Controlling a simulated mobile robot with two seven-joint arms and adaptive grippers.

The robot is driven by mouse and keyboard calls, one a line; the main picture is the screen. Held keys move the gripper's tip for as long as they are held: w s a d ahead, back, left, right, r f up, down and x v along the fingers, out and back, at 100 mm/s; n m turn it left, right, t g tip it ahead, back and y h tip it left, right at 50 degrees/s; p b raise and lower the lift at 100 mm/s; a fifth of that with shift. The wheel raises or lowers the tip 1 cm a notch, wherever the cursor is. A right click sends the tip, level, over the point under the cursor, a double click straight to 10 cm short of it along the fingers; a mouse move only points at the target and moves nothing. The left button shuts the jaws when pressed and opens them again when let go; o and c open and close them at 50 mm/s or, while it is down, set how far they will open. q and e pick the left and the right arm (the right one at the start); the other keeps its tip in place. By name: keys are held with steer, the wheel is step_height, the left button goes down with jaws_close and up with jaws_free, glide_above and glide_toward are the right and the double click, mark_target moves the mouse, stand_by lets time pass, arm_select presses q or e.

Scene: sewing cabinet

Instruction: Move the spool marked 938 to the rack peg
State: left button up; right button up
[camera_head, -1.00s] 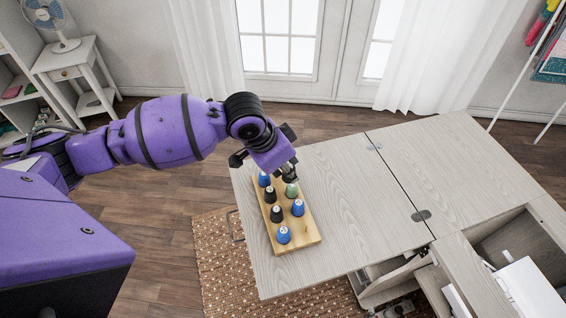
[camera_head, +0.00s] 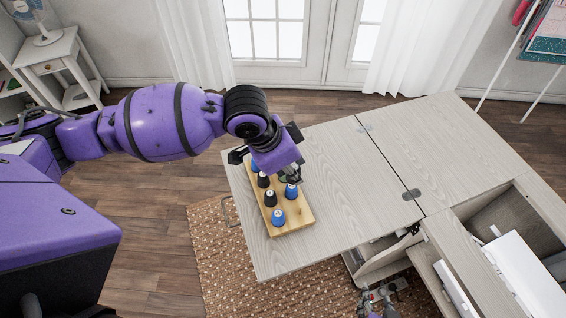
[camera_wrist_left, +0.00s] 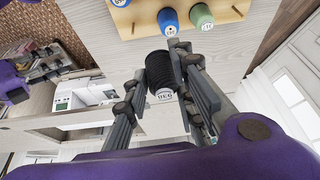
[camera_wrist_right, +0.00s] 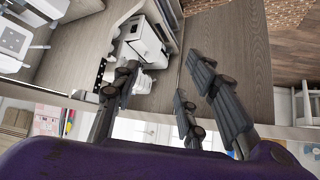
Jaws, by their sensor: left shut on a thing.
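In the left wrist view a black spool (camera_wrist_left: 160,75) with a white end label sits between the fingers of my left gripper (camera_wrist_left: 178,88), which is shut on it. The label is upside down and small; it may read 938. The wooden rack (camera_wrist_left: 140,12) lies just beyond, with a bare peg (camera_wrist_left: 133,29) beside a blue spool (camera_wrist_left: 168,21) and a green spool (camera_wrist_left: 201,15). My right gripper (camera_wrist_right: 158,92) is open and empty.
The pale folding table (camera_head: 340,170) is clear right of the rack. Black and blue spools fill the rack's left row. An open cabinet compartment (camera_head: 510,225) lies at the right. In the right wrist view a white sewing machine (camera_wrist_right: 145,45) lies beyond the fingers.

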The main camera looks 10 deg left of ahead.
arm_select(q)
step_height(320, 180, down, 6)
steer(key=s+d+m+g+b, duration=0.1)
steer(key=s+d+m+b, duration=0.1)
steer(key=m, duration=0.2)
steer(key=shift+s+d+h+b, duration=0.35)
steer(key=shift+s+h, duration=0.05)
steer(key=shift+f, duration=0.8)
arm_select(e)
steer(key=shift+g, duration=0.3)
steer(key=shift+s+d+f, duration=0.3)
steer(key=shift+s+f, duration=0.25)
steer(key=shift+f, duration=0.3)
steer(key=shift+s+d+f, duration=0.25)
steer(key=shift+s+f, duration=0.3)
steer(key=shift+f, duration=0.3)
arm_select(q)
steer(key=shift+f, duration=0.3)
arm_select(e)
steer(key=shift+w+a+r, duration=0.1)
steer(key=shift+w+r, duration=0.05)
steer(key=shift+r, duration=0.05)
